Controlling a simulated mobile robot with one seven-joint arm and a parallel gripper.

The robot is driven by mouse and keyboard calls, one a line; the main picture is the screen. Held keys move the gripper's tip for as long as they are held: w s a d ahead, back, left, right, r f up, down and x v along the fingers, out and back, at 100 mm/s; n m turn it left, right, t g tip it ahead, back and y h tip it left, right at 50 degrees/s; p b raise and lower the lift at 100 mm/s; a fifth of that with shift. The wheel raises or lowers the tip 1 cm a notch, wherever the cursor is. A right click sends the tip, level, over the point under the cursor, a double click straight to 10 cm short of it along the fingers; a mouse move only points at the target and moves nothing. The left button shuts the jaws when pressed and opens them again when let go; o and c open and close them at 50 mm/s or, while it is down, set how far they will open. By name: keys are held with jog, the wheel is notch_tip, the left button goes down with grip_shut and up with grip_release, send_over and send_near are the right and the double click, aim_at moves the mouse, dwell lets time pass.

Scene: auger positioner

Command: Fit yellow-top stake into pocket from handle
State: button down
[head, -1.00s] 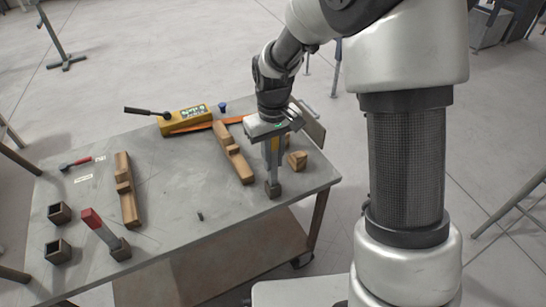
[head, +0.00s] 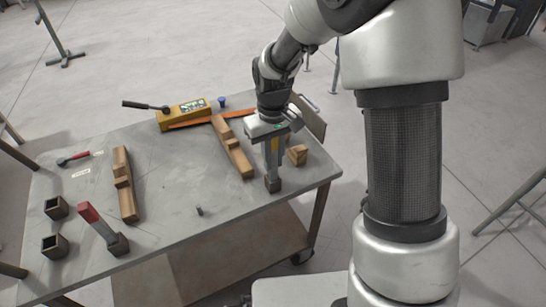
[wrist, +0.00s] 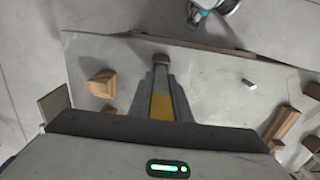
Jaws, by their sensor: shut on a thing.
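My gripper (head: 269,140) points down over the table's near right part and is shut on the yellow-top stake (head: 272,160). The stake's yellow part (wrist: 161,106) shows between the fingers in the wrist view. The stake looks upright. Its lower end meets the dark square pocket (head: 272,185), which also shows in the wrist view (wrist: 161,62). I cannot tell how deep the end sits in it. The red-top stake (head: 89,212) leans in another pocket (head: 119,245) at the front left. Two more pockets (head: 56,208) (head: 55,246) look empty at the left.
A wooden block (head: 297,154) stands right of my gripper. Two notched wooden pieces (head: 232,148) (head: 124,185) lie to the left. A yellow tool with a black handle (head: 184,115) lies at the back. A small peg (head: 199,210) stands near the front edge.

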jog(key=shift+f+b, duration=0.45)
jog(key=shift+f, duration=0.35)
jog(key=c, duration=1.6)
grip_release()
jog(key=shift+o, duration=0.2)
jog(key=shift+r, duration=0.15)
notch_tip(320, 180, up, 17)
jog(key=p, duration=0.4)
jog(key=shift+r, duration=0.1)
